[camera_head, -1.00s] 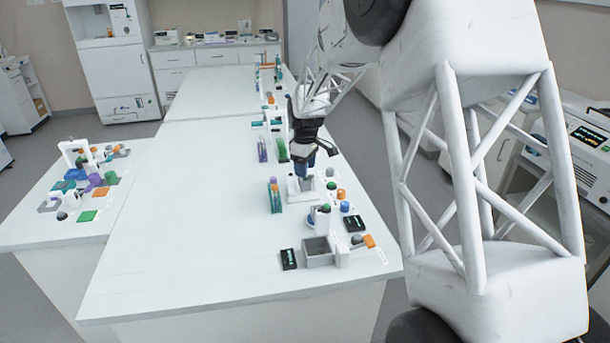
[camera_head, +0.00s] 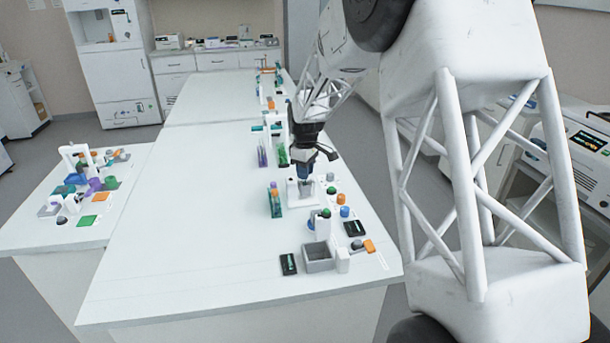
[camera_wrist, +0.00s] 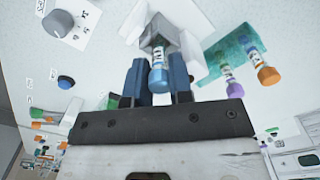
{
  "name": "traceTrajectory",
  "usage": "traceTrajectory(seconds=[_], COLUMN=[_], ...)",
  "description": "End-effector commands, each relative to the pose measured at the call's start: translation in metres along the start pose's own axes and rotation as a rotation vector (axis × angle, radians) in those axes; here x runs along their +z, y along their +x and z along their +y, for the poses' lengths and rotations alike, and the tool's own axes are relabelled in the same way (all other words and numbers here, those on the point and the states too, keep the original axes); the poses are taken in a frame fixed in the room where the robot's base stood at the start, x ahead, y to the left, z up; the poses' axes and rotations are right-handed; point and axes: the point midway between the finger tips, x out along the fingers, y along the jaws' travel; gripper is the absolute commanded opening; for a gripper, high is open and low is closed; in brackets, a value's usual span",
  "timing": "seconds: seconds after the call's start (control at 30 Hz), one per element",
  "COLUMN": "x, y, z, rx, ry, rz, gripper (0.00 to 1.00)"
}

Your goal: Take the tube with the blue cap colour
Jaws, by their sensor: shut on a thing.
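My gripper (camera_wrist: 157,60) has its two blue fingers on either side of the blue-capped tube (camera_wrist: 158,76) in the wrist view and is shut on it. The tube's far end lies at the grey opening of a white holder (camera_wrist: 185,42); I cannot tell how deep it sits. In the head view my gripper (camera_head: 304,184) points down over this white holder (camera_head: 294,203), and the tube is hidden there. A teal rack (camera_wrist: 225,52) beside the holder bears a purple-capped tube (camera_wrist: 235,90) and an orange-capped tube (camera_wrist: 268,76).
The teal rack (camera_head: 276,207) stands close left of my gripper in the head view. A grey open box (camera_head: 319,257) and a black box (camera_head: 288,264) lie nearer the front edge. The left part of the white table (camera_head: 190,210) is clear.

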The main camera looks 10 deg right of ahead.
Motion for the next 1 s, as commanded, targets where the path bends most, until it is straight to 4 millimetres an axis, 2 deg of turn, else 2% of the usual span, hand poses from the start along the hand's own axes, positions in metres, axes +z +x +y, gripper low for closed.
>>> traceTrajectory(seconds=[0.23,0.47,1.0], x=[0.0,0.001,0.051], y=[-0.011,-0.038,-0.043], z=[0.0,-0.001,-0.065], rx=[0.002,0.002,0.001], ry=[0.0,0.0,0.0], rz=[0.002,0.001,0.0], gripper=[0.05,0.05,0.05])
